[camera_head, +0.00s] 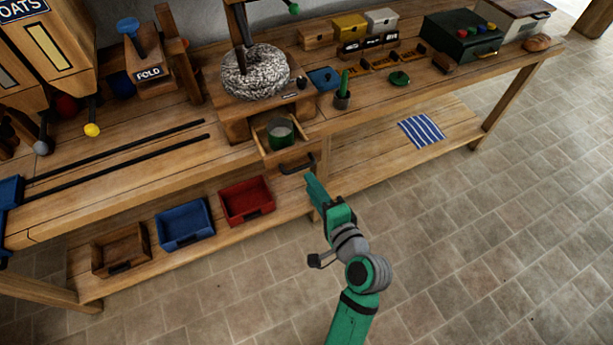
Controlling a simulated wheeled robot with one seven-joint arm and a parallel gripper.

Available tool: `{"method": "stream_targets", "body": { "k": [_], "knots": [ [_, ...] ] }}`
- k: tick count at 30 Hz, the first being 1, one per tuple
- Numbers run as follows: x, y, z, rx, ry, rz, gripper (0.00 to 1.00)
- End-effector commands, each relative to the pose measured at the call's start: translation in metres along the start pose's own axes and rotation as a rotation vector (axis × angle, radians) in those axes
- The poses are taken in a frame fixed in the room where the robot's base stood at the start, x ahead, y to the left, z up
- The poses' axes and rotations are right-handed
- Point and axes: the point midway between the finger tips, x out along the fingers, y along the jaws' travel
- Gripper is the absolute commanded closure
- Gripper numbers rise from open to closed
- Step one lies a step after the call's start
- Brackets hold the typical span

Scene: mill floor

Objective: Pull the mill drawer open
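The mill has a speckled grey round millstone (255,72) on a wooden base on the bench. Below it, the wooden mill drawer (272,155) stands partly out, with a green cup-like container (280,132) inside. The drawer's dark curved handle (298,164) is on its front. My gripper (311,180) is just below and right of the handle, its green fingers pointing up toward it. I cannot tell whether the fingers touch the handle, or whether they are open or shut.
The lower shelf holds a red bin (247,201), a blue bin (184,224), a wooden bin (121,250) and a striped cloth (421,131). Two dark rails (120,158) run along the bench's left. The tiled floor (480,240) in front is clear.

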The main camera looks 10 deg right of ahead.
Motion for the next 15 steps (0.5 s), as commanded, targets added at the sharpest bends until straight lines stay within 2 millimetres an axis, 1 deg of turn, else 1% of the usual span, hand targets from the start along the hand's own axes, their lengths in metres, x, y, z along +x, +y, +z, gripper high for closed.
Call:
{"method": "stream_targets", "body": {
  "k": [1,6,10,15],
  "knots": [
    [-0.010,0.001,-0.001,0.000,0.003,0.003,0.70],
    [-0.032,0.001,0.000,0.000,0.001,0.002,0.70],
    [-0.041,0.001,0.000,0.000,0.000,0.001,0.70],
    [-0.043,0.000,0.000,-0.001,0.000,0.001,0.70]
  ]
}}
